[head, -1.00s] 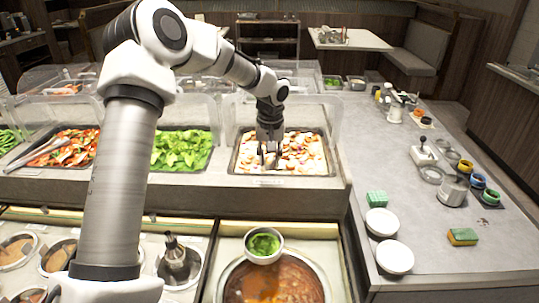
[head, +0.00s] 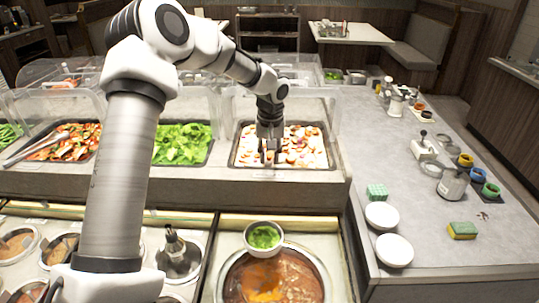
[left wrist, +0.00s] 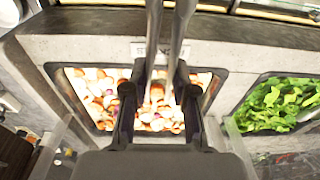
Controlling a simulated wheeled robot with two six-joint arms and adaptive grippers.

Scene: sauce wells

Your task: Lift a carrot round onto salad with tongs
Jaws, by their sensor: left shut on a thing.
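My left gripper (head: 270,150) hangs over the tray of mixed orange and pale pieces (head: 307,148) in the head view. In the left wrist view my left gripper (left wrist: 160,72) has its fingers on either side of the metal tongs (left wrist: 182,25), whose two arms run out past the top edge. I cannot single out one carrot round among the pieces. A small bowl of green salad (head: 263,237) stands in front, at the rim of the soup pot. My right gripper is not in view.
A tray of green leaves (head: 183,144) and a tray of red vegetables (head: 72,143) with other tongs lie to the left. Clear guards (head: 310,107) stand behind the trays. White bowls (head: 394,250) and a sponge (head: 462,230) are on the right counter.

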